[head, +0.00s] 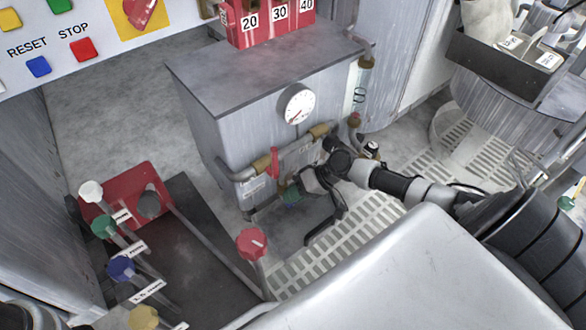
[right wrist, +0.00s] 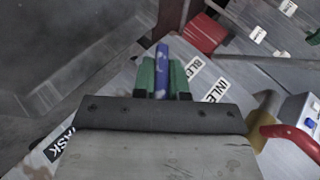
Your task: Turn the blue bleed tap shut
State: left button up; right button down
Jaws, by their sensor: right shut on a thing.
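The blue bleed tap (right wrist: 161,68) shows in the right wrist view as a narrow, scuffed blue handle. It stands between the two green finger pads of my right gripper (right wrist: 162,78), which is shut on it. My left gripper is not in view.
A red-handled tap (head: 275,160) sits on the cabinet's brass-fitted pipe, left of my right gripper; it also shows in the right wrist view (right wrist: 290,140). A gauge (head: 298,104) is above. Several coloured knobs, including a red one (head: 251,242), stand at lower left. Slotted floor grating lies below.

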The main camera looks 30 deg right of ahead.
jog(key=y+b, duration=0.1)
jog(key=y, duration=0.1)
jog(key=m+y+b, duration=0.1)
jog(key=y+b, duration=0.1)
jog(key=shift+f+b, duration=0.3)
jog(key=shift+f, duration=0.05)
jog(key=shift+r+m+t+y+b, duration=0.1)
jog(key=shift+m+t+y+b, duration=0.5)
jog(key=shift+y+b, duration=0.8)
jog(key=shift+r+y, duration=0.1)
jog(key=shift+y, duration=0.4)
jog(key=c, duration=1.2)
grip_release()
jog(key=shift+o, duration=0.2)
jog(key=shift+p, duration=0.35)
